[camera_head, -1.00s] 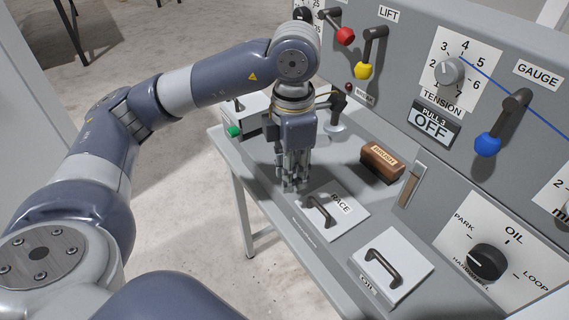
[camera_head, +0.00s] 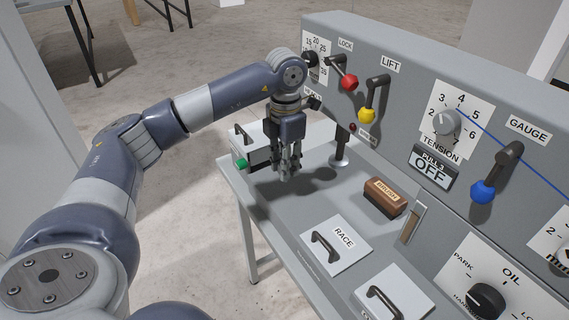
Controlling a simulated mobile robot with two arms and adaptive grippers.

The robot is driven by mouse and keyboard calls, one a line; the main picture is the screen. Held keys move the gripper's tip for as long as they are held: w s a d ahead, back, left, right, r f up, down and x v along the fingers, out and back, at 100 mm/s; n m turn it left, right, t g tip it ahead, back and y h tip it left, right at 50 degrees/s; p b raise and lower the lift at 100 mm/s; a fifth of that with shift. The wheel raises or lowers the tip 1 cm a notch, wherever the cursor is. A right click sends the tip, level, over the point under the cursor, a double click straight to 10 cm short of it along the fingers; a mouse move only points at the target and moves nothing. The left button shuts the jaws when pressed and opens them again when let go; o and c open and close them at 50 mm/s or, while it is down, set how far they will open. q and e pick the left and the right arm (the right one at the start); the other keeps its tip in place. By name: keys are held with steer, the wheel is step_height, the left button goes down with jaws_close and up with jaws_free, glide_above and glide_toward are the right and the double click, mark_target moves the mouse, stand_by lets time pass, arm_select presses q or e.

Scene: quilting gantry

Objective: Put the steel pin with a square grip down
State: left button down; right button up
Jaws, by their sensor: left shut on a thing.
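My left gripper (camera_head: 288,172) is shut, fingers pointing down, over the far left part of the grey worktop (camera_head: 272,207). It holds the steel pin with a square grip, which the fingers mostly hide; I cannot make out its outline. A dark shadow lies on the worktop just right of the fingertips. I cannot tell whether the pin touches the surface. My right gripper is not in view.
A box with a green knob (camera_head: 241,163) stands behind and left of the gripper. A black post on a round base (camera_head: 340,160) stands to its right. The wooden brush (camera_head: 385,195) and RACE cover (camera_head: 336,245) are nearer. The control panel (camera_head: 405,100) walls the right.

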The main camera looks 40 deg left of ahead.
arm_select(q)
steer(key=shift+w+a+f, duration=0.15)
steer(key=shift+w+a, duration=0.55)
steer(key=shift+w, duration=0.05)
step_height(320, 180, down, 3)
steer(key=shift+p, duration=0.95)
steer(key=shift+f, duration=0.2)
steer(key=shift+f, duration=0.2)
steer(key=c, duration=1.3)
jaws_free()
steer(key=shift+c, duration=0.2)
steer(key=shift+r, duration=0.1)
